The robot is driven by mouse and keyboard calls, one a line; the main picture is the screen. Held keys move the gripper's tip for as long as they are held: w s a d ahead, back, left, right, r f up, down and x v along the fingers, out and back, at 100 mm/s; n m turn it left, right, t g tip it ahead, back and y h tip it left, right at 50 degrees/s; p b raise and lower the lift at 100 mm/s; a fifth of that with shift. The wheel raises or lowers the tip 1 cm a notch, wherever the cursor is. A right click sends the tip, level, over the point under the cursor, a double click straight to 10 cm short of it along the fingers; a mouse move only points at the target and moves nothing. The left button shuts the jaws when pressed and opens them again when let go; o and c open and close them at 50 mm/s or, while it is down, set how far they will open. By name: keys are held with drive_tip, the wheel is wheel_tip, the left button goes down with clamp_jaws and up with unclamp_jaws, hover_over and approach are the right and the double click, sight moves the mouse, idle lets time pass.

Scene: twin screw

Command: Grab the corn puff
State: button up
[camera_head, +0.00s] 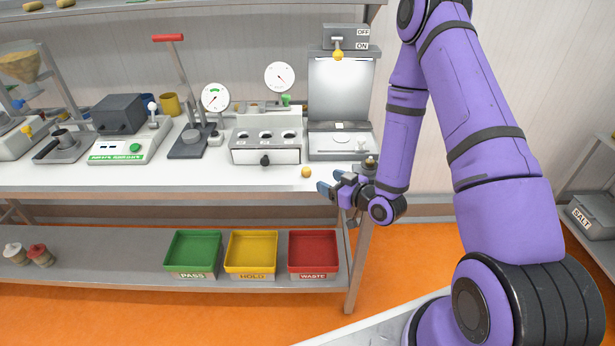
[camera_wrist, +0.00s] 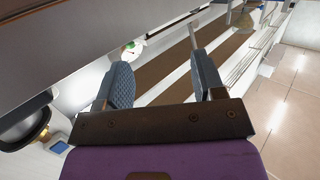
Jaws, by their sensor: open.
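The corn puff appears to be the small orange-yellow ball (camera_head: 306,172) at the front edge of the white worktop in the head view. My gripper (camera_head: 334,184) is just to its right, near the worktop's front right corner, with its fingers pointing left. The fingers are apart and nothing shows between them. In the wrist view the two blue ridged fingers of my gripper (camera_wrist: 163,82) stand well apart. I cannot make out the puff in the wrist view.
Behind the puff stand a white box with three round openings (camera_head: 265,156) and a lit booth (camera_head: 342,100). A brass-topped fitting (camera_head: 371,162) stands close to my gripper. Green (camera_head: 193,272), yellow (camera_head: 251,272) and red (camera_head: 313,271) trays sit on the lower shelf.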

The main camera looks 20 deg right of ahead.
sight(308, 170)
drive_tip(key=x, duration=0.5)
drive_tip(key=shift+w, duration=0.25)
drive_tip(key=shift+d+x, duration=0.1)
drive_tip(key=shift+x, duration=1.25)
drive_tip(key=shift+d+x, duration=0.15)
drive_tip(key=shift+x, duration=1.15)
drive_tip(key=shift+w, duration=0.1)
drive_tip(key=c, duration=0.8)
